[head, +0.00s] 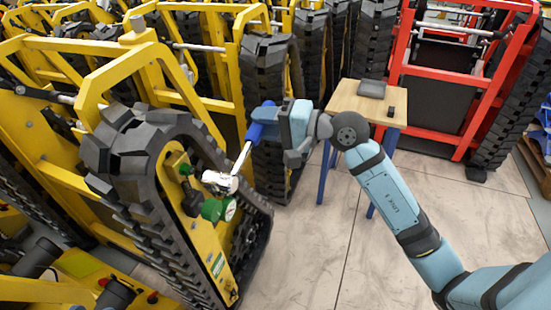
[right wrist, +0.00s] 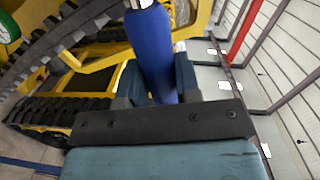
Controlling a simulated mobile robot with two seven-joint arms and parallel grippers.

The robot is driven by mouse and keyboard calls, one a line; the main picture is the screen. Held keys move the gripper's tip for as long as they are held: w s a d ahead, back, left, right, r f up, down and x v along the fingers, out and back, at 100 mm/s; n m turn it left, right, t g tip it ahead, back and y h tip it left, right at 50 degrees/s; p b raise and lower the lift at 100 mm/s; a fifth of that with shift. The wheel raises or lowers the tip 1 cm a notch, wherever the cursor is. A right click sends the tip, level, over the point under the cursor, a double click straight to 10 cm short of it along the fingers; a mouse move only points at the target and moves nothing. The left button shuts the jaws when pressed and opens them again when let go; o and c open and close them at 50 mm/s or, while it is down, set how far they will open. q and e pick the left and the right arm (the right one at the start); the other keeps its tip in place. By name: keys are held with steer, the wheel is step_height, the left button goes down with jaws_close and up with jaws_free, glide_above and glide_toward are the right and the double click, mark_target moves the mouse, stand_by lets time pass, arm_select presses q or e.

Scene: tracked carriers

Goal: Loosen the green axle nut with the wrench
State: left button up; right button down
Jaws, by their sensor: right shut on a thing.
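My right gripper (head: 284,130) is shut on the blue handle of the wrench (head: 262,123), beside the near yellow carrier. The handle also stands between the two fingers in the right wrist view (right wrist: 153,50). A silver shaft slants down-left from the handle to a pale head at the carrier's side. The green axle nut (head: 213,209) sits just below this head, on the yellow plate inside the track. I cannot tell whether the head touches the nut. A smaller green part (head: 185,169) is up and left of it.
The yellow carrier's black track (head: 150,142) surrounds the work spot. More yellow carriers stand behind. A small wooden table (head: 350,101) with blue legs stands behind my right gripper, with dark items on it. A red carrier (head: 468,80) is at the right. The floor between is clear.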

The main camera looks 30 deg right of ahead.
mark_target(258, 129)
arm_select(q)
steer(key=shift+s+d+f+b, duration=0.2)
steer(key=shift+f+b, duration=0.25)
steer(key=shift+b, duration=0.2)
arm_select(e)
steer(key=shift+d+f+m+t, duration=0.2)
steer(key=shift+d+f+t, duration=0.1)
steer(key=shift+d+f, duration=0.25)
steer(key=shift+d+f+m+t, duration=0.2)
steer(key=shift+d+f+t, duration=0.15)
steer(key=shift+d, duration=0.3)
steer(key=b+x, duration=0.1)
steer(key=x, duration=0.2)
steer(key=shift+w+a, duration=0.2)
arm_select(q)
steer(key=shift+s+p, duration=0.1)
steer(key=shift+p, duration=0.55)
arm_select(e)
steer(key=s+a+f+m, duration=0.2)
steer(key=a+f+m, duration=0.1)
steer(key=f+m, duration=0.8)
steer(key=shift+s+a+f, duration=0.15)
steer(key=shift+a+f, duration=0.1)
steer(key=shift+f, duration=1.4)
